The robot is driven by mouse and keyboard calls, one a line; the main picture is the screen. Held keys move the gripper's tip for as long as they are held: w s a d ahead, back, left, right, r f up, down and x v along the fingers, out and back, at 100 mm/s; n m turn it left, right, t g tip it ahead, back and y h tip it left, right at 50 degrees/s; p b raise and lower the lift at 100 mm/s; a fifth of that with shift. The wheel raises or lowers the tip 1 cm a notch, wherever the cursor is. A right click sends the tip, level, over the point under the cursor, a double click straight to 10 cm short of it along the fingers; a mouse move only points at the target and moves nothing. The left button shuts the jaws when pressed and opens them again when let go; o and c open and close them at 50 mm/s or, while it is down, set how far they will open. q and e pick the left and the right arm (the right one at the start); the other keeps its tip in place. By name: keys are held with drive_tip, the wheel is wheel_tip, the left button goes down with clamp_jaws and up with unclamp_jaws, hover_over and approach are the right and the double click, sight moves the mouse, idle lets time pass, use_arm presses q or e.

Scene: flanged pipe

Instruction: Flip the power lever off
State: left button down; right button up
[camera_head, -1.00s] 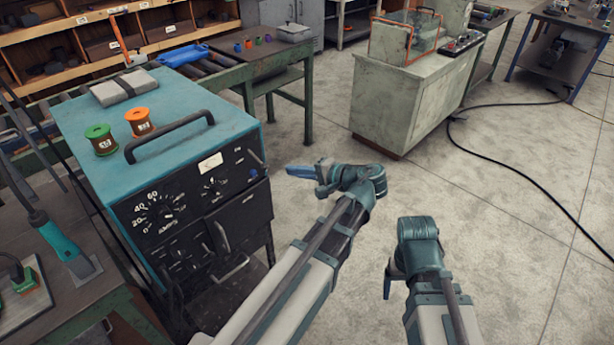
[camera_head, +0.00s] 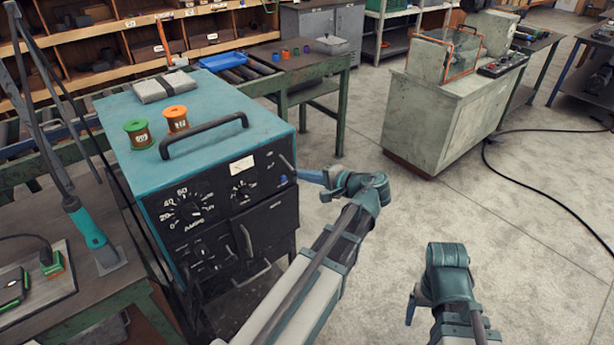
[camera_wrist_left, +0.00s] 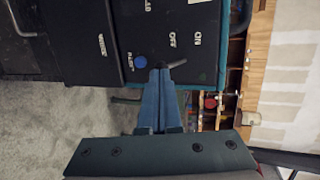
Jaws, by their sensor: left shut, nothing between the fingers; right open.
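The teal welding machine (camera_head: 215,122) has a black front panel with dials. Its small grey power lever (camera_head: 287,162) is at the panel's upper right. In the left wrist view the lever (camera_wrist_left: 177,64) sits beside the OFF and ON labels, with a blue knob (camera_wrist_left: 140,62) close by. My left gripper (camera_head: 303,175) is at the panel's right side, its blue fingers pointing at it. In the left wrist view its fingers (camera_wrist_left: 160,74) are together and empty, with tips right by the lever; I cannot tell whether they touch it. My right gripper (camera_head: 411,308) hangs low, away from the machine, open.
Green and orange spools (camera_head: 176,118) and a handle (camera_head: 205,133) are on the machine's top. A workbench (camera_head: 105,290) stands at left. A grey cabinet (camera_head: 440,120) stands back right, with a black cable (camera_head: 540,190) on the floor. The floor at right is mostly clear.

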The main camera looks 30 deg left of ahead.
use_arm(q)
drive_tip(key=shift+a+f+b, duration=0.35)
drive_tip(key=shift+f+b, duration=0.4)
drive_tip(key=shift+f, duration=0.05)
drive_tip(key=shift+r, duration=0.1)
drive_tip(key=shift+w+a+r+p, duration=0.1)
drive_tip(key=shift+a+r+p, duration=0.1)
drive_tip(key=shift+r+p, duration=0.6)
drive_tip(key=shift+d, duration=0.15)
